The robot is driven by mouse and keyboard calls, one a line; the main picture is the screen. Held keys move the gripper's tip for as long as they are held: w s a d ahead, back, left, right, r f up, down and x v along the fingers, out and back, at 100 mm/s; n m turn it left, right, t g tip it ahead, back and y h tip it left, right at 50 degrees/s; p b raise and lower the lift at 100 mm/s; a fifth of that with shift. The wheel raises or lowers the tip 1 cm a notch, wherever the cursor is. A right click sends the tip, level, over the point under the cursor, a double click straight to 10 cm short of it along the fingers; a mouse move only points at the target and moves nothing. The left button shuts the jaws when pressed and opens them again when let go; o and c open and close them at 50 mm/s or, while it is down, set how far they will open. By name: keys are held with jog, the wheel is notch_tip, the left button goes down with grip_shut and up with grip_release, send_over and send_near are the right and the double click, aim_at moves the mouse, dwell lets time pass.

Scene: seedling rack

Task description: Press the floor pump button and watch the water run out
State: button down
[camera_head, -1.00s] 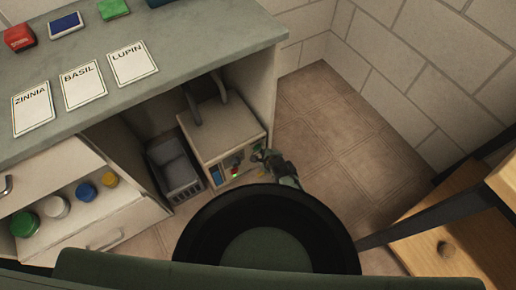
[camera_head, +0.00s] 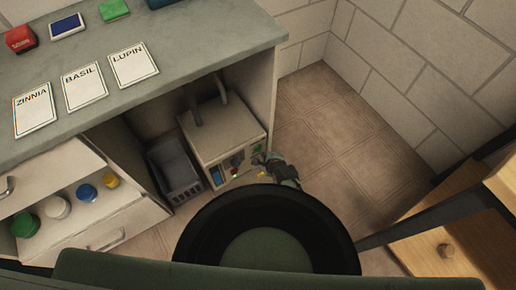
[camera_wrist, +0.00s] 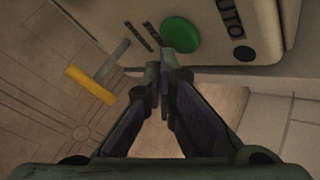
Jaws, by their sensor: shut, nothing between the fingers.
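The pump unit (camera_head: 215,130) is a beige box on the floor under the bench, with a blue display and small red and green parts on its front. In the wrist view a round green button (camera_wrist: 180,36) sits on its panel, beside an AUTO label (camera_wrist: 230,18). My gripper (camera_wrist: 165,62) is shut and empty. Its tips are just below the button in that picture; I cannot tell whether they touch it. In the head view my gripper (camera_head: 266,160) is at the right end of the pump's front and covers part of it. No running water is visible.
A lever with a yellow grip (camera_wrist: 90,85) sticks out near the panel. A grey bin (camera_head: 177,175) stands left of the pump. Floor (camera_head: 340,130) right of the pump is clear.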

jog(key=shift+s+d, duration=0.1)
jog(key=shift+s+d+p, duration=0.3)
jog(key=shift+s+d, duration=0.45)
jog(key=shift+s, duration=0.25)
jog(key=shift+s+d+p, duration=0.3)
jog(key=shift+s+d, duration=0.4)
jog(key=shift+s, duration=0.3)
jog(key=shift+r, duration=0.15)
